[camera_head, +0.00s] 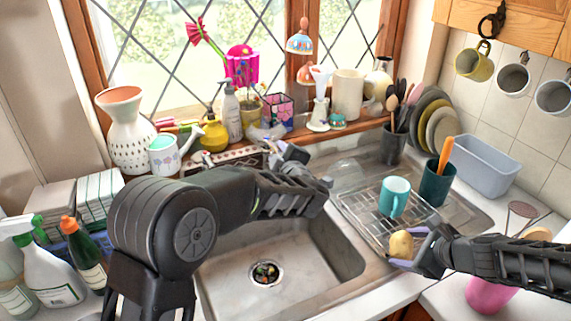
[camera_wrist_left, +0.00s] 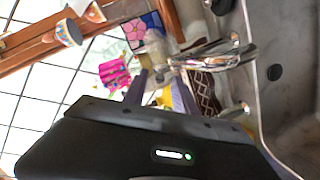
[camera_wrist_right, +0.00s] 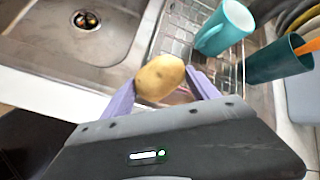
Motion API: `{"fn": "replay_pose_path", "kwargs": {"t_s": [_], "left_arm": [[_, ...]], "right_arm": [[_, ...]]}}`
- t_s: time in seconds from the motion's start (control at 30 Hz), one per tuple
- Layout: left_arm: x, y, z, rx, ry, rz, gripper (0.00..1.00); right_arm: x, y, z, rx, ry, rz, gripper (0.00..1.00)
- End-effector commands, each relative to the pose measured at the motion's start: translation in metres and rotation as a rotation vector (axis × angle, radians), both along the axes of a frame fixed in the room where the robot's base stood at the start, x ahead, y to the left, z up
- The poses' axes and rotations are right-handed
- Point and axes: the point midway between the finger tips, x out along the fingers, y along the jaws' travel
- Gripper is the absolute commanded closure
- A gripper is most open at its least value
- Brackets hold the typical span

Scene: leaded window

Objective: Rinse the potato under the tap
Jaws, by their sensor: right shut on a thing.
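The potato (camera_head: 401,245) is light brown and held between the purple fingers of my right gripper (camera_head: 412,250), at the front edge of the wire drying rack. It also shows in the right wrist view (camera_wrist_right: 160,77). The chrome tap (camera_wrist_left: 212,56) is in the left wrist view, just beyond the fingertips of my left gripper (camera_wrist_left: 162,88). Those fingers are apart with nothing clearly between them. In the head view my left arm reaches across the sink (camera_head: 230,287) to the back and hides most of the tap. No running water shows.
The drying rack (camera_head: 362,226) holds a teal mug (camera_head: 394,197). A dark green utensil cup (camera_head: 437,182) and a grey tub (camera_head: 487,165) stand at the right. The windowsill is crowded. The basin is empty except for scraps at the drain (camera_head: 265,272).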

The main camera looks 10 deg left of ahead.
Motion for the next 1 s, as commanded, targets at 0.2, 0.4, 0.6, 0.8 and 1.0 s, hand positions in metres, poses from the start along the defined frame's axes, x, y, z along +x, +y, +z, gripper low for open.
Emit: {"fn": "replay_pose_path", "kwargs": {"t_s": [0.2,0.4,0.6,0.8,1.0], "left_arm": [[-0.041,-0.021,0.012,-0.001,0.0,-0.003,0.67],[-0.068,-0.034,0.017,0.0,0.002,-0.001,0.67],[-0.076,-0.037,0.018,0.0,0.002,-0.001,0.67],[-0.075,-0.037,0.018,0.001,0.001,0.0,0.67],[-0.075,-0.037,0.018,0.0,0.002,-0.001,0.67]], "right_arm": [[0.0,0.0,0.003,0.0,0.0,0.0,0.74],[0.0,0.0,0.006,0.0,0.0,0.0,0.74],[0.0,0.0,0.006,0.0,0.0,0.0,0.74],[0.0,0.0,0.006,0.0,0.0,0.0,0.74],[0.0,0.0,0.006,0.0,0.0,0.0,0.74]]}}
